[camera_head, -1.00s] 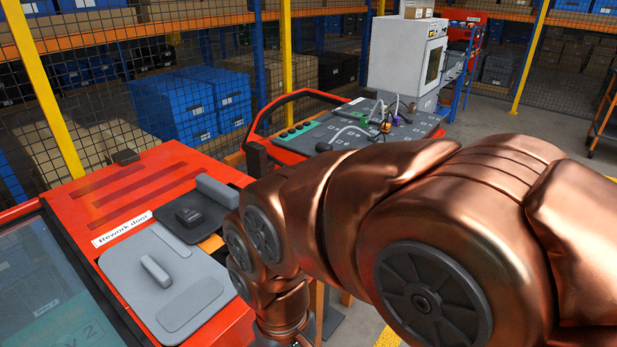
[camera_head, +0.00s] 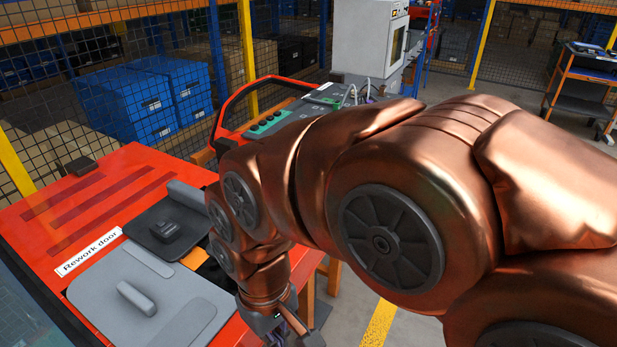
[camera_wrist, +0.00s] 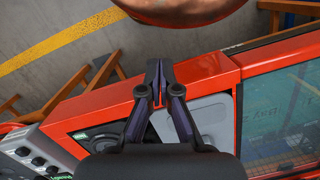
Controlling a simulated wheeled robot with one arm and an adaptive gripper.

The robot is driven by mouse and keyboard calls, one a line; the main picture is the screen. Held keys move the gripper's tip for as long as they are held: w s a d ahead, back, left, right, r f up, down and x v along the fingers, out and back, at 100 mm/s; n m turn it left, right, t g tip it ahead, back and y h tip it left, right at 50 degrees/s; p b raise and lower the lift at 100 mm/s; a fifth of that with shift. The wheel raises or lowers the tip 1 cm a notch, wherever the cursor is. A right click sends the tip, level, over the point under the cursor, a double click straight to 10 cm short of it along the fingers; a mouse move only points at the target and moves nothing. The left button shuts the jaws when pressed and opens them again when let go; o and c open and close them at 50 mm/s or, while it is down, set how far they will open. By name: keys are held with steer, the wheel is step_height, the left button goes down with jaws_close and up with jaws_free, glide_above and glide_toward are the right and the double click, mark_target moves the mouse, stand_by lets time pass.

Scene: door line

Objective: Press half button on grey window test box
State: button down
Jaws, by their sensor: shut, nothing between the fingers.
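A grey panel (camera_wrist: 38,152) with several dark round knobs or buttons is cut off at the lower left of the wrist view. I cannot tell whether it is the window test box, and no "half" label is readable. My gripper (camera_wrist: 158,68) is shut and empty, over the orange-red bench, to the right of that panel and apart from it. In the head view my gripper (camera_head: 288,336) shows only partly at the bottom edge. A black panel with a round part (camera_wrist: 100,140) lies left of the fingers in the wrist view.
The "Rework door" bench (camera_head: 95,200) has a raised grey handle (camera_head: 137,298). Behind my arm stand a green button strip (camera_head: 268,122) and a pale grey cabinet (camera_head: 368,40). A cart (camera_head: 585,85) is at the far right. Floor is open on the right.

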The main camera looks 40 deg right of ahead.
steer(key=w+r+t+y+p, duration=0.1)
steer(key=w+r+t+y, duration=0.1)
steer(key=w, duration=0.9)
steer(key=w+d+r+m+t+p, duration=0.1)
steer(key=w+d+t, duration=0.1)
steer(key=w+d, duration=0.35)
steer(key=w+d+r+m+t+y, duration=0.1)
steer(key=w+d+r+m, duration=0.1)
steer(key=w, duration=0.6)
steer(key=w+d+r+m+t+p, duration=0.1)
steer(key=w+d+t, duration=0.1)
steer(key=w+d, duration=0.35)
steer(key=w+d+f+m+t+h+p, duration=0.1)
steer(key=w+d+m+t+h, duration=0.1)
steer(key=d, duration=1.3)
steer(key=w+d+f+m+t+h, duration=0.1)
steer(key=w+d+m, duration=0.3)
steer(key=d, duration=1.2)
steer(key=shift+w+d+f+m+t+h+p, duration=0.2)
steer(key=shift+w+f+m+t+h+p, duration=0.15)
steer(key=shift+f+h, duration=0.4)
steer(key=shift+s, duration=0.1)
step_height(320, 180, down, 7)
steer(key=b, duration=0.2)
steer(key=shift+f+b, duration=0.1)
steer(key=shift+b, duration=0.3)
steer(key=shift+f+b, duration=0.55)
steer(key=shift+f, duration=0.15)
